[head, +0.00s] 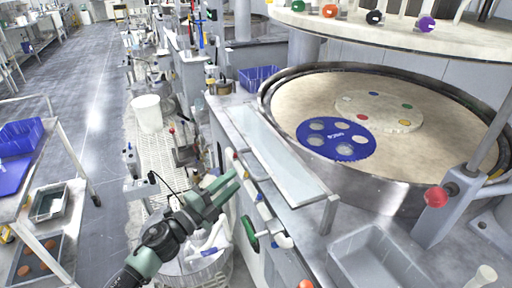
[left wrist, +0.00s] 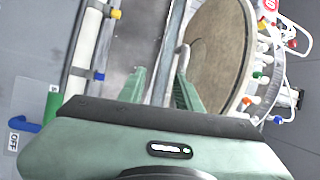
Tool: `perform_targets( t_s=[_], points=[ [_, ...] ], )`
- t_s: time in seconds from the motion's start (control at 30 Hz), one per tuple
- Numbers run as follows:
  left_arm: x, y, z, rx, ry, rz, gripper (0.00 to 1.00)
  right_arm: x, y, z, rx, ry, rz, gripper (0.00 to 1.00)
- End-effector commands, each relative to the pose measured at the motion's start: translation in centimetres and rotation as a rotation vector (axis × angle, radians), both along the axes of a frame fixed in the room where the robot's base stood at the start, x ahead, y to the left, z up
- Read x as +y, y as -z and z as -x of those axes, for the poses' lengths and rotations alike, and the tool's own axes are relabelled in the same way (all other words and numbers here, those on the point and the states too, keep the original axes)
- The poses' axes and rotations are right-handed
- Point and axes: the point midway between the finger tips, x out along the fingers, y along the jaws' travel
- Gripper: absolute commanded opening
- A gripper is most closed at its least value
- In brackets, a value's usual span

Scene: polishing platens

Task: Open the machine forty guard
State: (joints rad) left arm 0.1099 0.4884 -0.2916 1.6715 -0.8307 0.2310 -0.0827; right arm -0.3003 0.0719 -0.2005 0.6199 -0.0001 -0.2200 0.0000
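The polishing machine has a round platen (head: 400,95) inside a dark metal rim, with a blue perforated disc (head: 337,139) on it. A long, pale panel (head: 272,150) in a metal frame runs along the machine's near left side and looks like the guard; I cannot be sure of it. It lies low beside the rim. My left gripper (head: 237,181) is left of the panel, near the machine's front edge, apart from it in the picture. My right gripper is not in view.
A red knob (head: 436,197) stands on a post at the right rim. A grey tray (head: 375,262) is at the near right. An upper disc (head: 380,35) with coloured knobs hangs over the platen. A white bucket (head: 147,113) stands left, beside a clear floor aisle.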

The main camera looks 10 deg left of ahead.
Motion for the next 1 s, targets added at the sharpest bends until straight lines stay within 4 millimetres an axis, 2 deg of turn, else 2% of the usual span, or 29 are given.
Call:
perform_targets(
  t_s=[0.03,0.17,0.6,0.77,1.0],
  points=[
    [-0.6,-1.9,0.2,-0.036,0.021,-0.022,0.34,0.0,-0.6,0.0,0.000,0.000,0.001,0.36],
    [-1.4,-3.6,0.2,-0.076,0.042,-0.047,0.34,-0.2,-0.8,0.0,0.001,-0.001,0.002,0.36],
    [-4.7,-4.6,-5.0,-0.075,0.038,-0.045,0.34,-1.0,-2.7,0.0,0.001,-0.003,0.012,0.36],
    [-5.3,-4.6,-5.9,-0.075,0.040,-0.046,0.34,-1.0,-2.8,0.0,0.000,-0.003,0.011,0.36],
    [-5.4,-4.5,-6.0,-0.073,0.040,-0.045,0.34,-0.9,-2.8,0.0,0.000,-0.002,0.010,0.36]
  ],
)
